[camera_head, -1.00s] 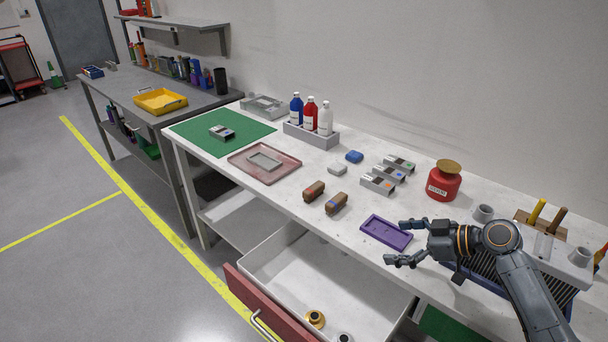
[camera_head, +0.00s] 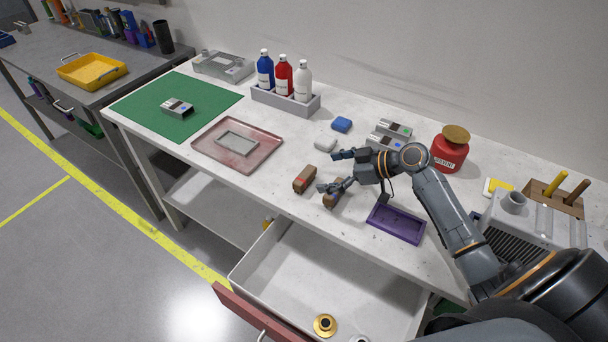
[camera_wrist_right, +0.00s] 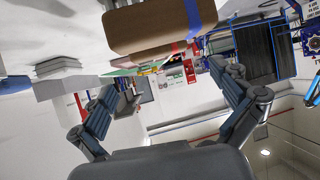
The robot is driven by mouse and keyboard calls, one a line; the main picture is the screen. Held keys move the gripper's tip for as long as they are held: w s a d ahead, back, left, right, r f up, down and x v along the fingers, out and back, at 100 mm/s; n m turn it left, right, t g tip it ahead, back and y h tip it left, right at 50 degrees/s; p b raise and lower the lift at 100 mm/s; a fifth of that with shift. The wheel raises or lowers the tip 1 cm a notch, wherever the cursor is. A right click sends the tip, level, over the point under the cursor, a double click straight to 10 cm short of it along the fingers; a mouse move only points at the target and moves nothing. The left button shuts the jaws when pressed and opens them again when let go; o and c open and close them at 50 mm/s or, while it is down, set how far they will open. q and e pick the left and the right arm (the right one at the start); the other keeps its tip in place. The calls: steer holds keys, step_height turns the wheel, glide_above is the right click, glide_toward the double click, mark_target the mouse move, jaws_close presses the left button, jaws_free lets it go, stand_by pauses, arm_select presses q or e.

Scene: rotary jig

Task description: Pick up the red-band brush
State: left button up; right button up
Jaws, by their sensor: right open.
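Two brown block-shaped brushes lie side by side on the bench in the head view. The left one (camera_head: 304,180) has a reddish tint and seems to be the red-band brush; its band is too small to read clearly. The right brush (camera_head: 332,198) is partly hidden by my lower finger. My right gripper (camera_head: 332,172) is open and empty, its fingers pointing left at the brushes. In the right wrist view, a brown brush with a blue band (camera_wrist_right: 150,28) looms close, beyond the open fingers (camera_wrist_right: 163,80). My left gripper is not in view.
A purple tray (camera_head: 397,224) lies below my right forearm. A pink tray (camera_head: 207,158) is left of the brushes; white and blue blocks (camera_head: 341,124) lie behind. A red solvent can (camera_head: 450,152) stands near my arm. An open drawer (camera_head: 290,270) juts out in front.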

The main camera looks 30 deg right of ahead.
mark_target(306, 174)
steer(key=shift+w+a+f, duration=0.3)
steer(key=shift+w+a, duration=0.1)
steer(key=shift+w, duration=0.15)
steer(key=shift+w+a+f, duration=0.15)
steer(key=shift+w+f, duration=0.05)
steer(key=shift+w+a+f+p, duration=0.2)
steer(key=shift+w+a+p, duration=0.25)
steer(key=shift+p, duration=0.1)
steer(key=p+x, duration=0.1)
steer(key=x, duration=0.2)
steer(key=shift+w+a+f, duration=0.15)
steer(key=shift+w, duration=0.05)
steer(key=shift+w+a+f, duration=0.1)
steer(key=shift+w+f, duration=0.05)
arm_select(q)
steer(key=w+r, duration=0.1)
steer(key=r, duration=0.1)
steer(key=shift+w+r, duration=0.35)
arm_select(e)
steer(key=c, duration=1.1)
